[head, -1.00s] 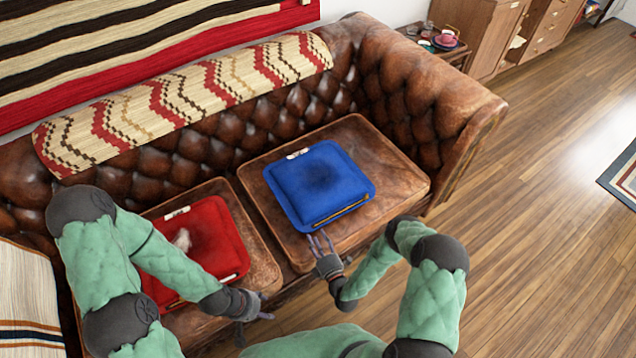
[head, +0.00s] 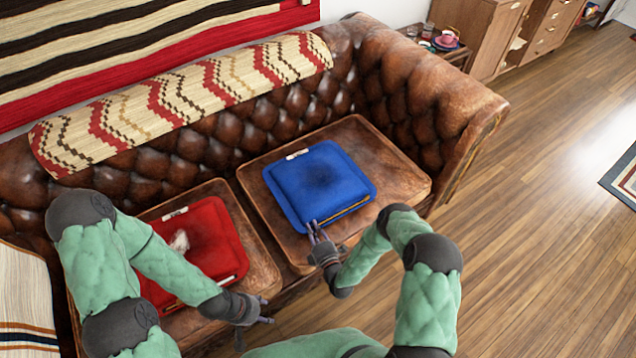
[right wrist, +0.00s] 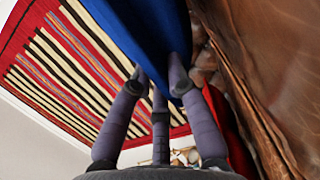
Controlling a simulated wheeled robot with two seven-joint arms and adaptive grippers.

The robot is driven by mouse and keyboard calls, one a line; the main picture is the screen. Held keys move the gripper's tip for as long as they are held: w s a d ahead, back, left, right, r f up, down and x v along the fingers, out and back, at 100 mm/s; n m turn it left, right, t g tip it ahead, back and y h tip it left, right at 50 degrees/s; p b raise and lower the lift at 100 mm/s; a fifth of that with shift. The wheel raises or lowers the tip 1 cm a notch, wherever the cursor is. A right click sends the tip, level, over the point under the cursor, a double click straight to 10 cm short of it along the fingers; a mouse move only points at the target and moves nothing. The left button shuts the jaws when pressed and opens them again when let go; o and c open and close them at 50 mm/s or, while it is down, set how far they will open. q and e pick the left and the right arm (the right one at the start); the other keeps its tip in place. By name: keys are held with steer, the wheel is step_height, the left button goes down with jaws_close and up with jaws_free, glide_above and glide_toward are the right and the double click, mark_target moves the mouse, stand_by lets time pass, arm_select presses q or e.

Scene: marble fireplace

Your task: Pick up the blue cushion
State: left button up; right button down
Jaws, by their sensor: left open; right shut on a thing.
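The blue cushion (head: 322,183) lies flat on the right seat of the leather sofa, and its blue fabric also fills the top middle of the right wrist view (right wrist: 150,30). My right gripper (head: 313,228) is at the cushion's near left corner. In the right wrist view its fingers (right wrist: 160,85) are on either side of the blue edge, shut on it. My left gripper (head: 265,312) is open and empty, in front of the left seat and below the red cushion.
The red cushion (head: 202,243) lies on the left seat, partly behind my left arm. The leather sofa (head: 400,175) has a patterned blanket (head: 180,95) over its backrest. A side table with cups (head: 440,45) stands beyond the right armrest.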

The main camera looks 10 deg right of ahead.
steer(key=shift+r, duration=0.15)
steer(key=shift+r, duration=0.3)
step_height(320, 180, up, 3)
steer(key=shift+f+p, duration=0.1)
steer(key=shift+p, duration=0.85)
steer(key=s+a+r+p, duration=0.4)
steer(key=s+r+p, duration=0.1)
steer(key=r, duration=0.2)
steer(key=s+a+r+p, duration=0.4)
steer(key=s+r+p, duration=0.2)
steer(key=r, duration=0.2)
steer(key=shift+a+r, duration=0.25)
steer(key=shift+a, duration=0.05)
